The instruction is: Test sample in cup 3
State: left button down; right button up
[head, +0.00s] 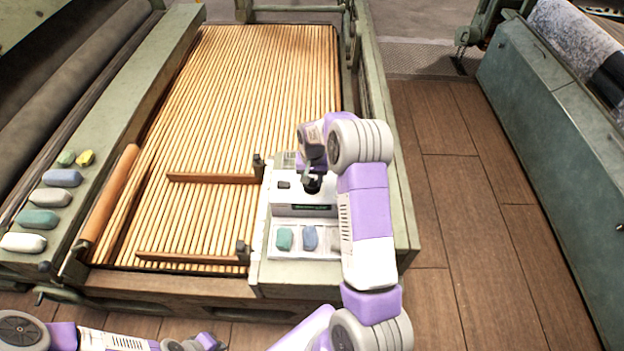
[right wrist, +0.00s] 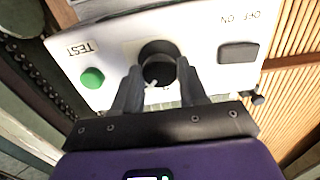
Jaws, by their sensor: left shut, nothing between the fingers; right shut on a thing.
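A white tester (head: 283,197) stands on the right end of the frame, with a dark display strip on its front. In the right wrist view its top (right wrist: 115,48) carries a green button (right wrist: 92,78) marked TEST, a dark OFF/ON rocker switch (right wrist: 238,52) and a round black knob (right wrist: 158,52). My right gripper (right wrist: 160,88) is shut on the black knob; the fingers hide part of it and the marks around it. A white tray (head: 298,254) before the tester holds a green sample (head: 284,239) and a blue sample (head: 310,238). My left gripper (head: 208,342) is shut and empty at the bottom edge.
Several coloured blocks, including a white one (head: 22,243), lie on the left ledge. Wooden slats (head: 230,100) fill the frame, with two brown bars (head: 210,178) across them. My right arm covers the tray's right end. Wooden floor (head: 450,180) is clear at the right.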

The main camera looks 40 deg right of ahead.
aim_at(312, 182)
dwell(0.3)
jog(key=o, duration=1)
jog(key=shift+o, duration=0.2)
jog(key=shift+r, duration=0.1)
notch_tip(312, 182, up, 7)
jog(key=shift+r+p, duration=0.2)
jog(key=shift+p, duration=0.5)
